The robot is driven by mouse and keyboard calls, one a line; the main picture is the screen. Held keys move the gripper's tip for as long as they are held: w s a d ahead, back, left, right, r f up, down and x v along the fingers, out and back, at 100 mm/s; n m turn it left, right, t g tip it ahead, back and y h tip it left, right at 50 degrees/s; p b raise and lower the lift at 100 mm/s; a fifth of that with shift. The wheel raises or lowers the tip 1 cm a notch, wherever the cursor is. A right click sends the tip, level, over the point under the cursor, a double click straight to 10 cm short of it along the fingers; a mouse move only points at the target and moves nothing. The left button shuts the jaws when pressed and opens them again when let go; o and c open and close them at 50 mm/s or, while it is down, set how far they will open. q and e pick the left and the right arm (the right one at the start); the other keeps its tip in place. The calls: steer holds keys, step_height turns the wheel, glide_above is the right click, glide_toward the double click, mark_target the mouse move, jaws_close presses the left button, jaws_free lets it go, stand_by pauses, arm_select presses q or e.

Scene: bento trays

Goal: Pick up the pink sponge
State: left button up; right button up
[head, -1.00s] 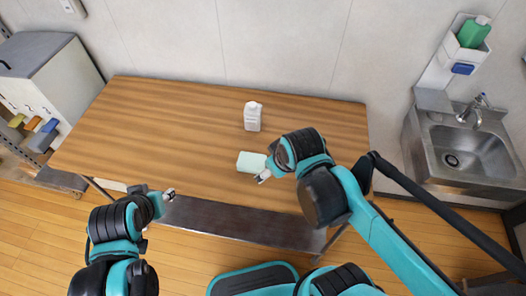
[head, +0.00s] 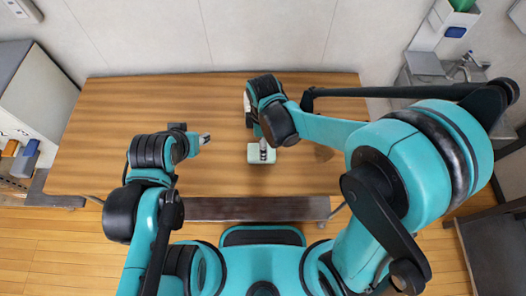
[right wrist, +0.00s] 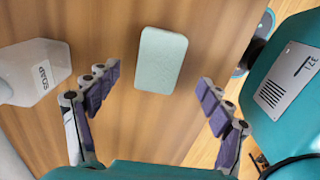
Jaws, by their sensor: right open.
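No pink sponge shows; the one sponge-like block on the table is pale mint green. This mint block (head: 255,158) lies flat on the wooden table, under my right gripper (head: 263,152) in the head view. In the right wrist view the mint block (right wrist: 160,62) appears between and beyond the spread fingers of my right gripper (right wrist: 158,77), with clear gaps on both sides. The right gripper is open and empty. My left gripper (head: 204,138) is over the left part of the table, away from the block; its jaws are too small to read.
A white soap bottle (right wrist: 32,72) stands left of the right gripper in the wrist view; my arm mostly hides it in the head view. The wooden table (head: 120,120) is bare on its left. A metal sink (head: 430,72) is at the right.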

mark_target(253, 148)
steer(key=f, duration=0.1)
steer(key=f+b, duration=0.1)
steer(key=f, duration=0.2)
steer(key=shift+a+f+b, duration=0.15)
steer(key=shift+a+b, duration=0.15)
steer(key=shift+f, duration=0.4)
steer(key=c, duration=0.9)
steer(key=shift+o, duration=0.2)
steer(key=shift+r, duration=0.1)
